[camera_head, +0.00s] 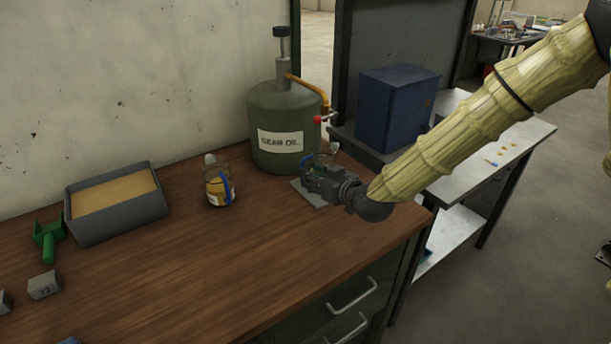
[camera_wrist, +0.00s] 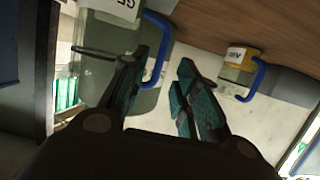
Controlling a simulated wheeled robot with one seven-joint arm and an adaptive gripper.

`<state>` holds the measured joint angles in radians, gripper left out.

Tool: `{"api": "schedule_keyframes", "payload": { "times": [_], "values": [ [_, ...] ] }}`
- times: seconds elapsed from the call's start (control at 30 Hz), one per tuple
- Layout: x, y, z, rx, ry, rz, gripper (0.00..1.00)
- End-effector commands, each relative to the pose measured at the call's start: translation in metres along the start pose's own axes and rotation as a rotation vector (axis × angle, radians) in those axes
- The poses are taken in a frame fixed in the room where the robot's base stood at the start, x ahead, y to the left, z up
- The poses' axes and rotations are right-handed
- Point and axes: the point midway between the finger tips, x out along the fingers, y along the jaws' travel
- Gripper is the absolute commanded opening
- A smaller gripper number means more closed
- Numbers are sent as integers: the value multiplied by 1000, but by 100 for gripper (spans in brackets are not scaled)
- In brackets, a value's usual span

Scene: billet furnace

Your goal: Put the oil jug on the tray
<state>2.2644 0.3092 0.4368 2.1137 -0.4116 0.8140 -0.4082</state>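A clear jug (camera_head: 218,188) with amber oil and a blue handle stands upright on the wooden bench. It also shows in the wrist view (camera_wrist: 238,75). A second blue-handled jug (camera_head: 322,158) is mostly hidden behind my gripper (camera_head: 318,178), in front of the gear oil drum. In the wrist view, its blue handle (camera_wrist: 158,50) shows between the fingers of my gripper (camera_wrist: 163,70), which are apart. I cannot tell whether they touch it. A thin grey plate (camera_head: 303,192) lies under my gripper, partly hidden. A grey tray (camera_head: 118,222) filled with tan material stands at the left.
The green gear oil drum (camera_head: 272,115) with a tap stands close behind my gripper. A blue box (camera_head: 393,108) stands to the right. A green scoop (camera_head: 47,238) and a grey block (camera_head: 44,285) lie at the left. The bench front is clear.

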Motion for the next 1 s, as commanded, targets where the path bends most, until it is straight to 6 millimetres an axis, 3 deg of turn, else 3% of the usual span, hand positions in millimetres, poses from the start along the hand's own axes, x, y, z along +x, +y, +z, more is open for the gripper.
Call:
{"api": "schedule_keyframes", "payload": {
  "times": [0.2,0.4,1.0],
  "values": [
    [-36,0,1,1,1,1,31],
    [-56,1,0,0,1,1,31],
    [-63,0,0,0,0,1,31]
  ]
}}
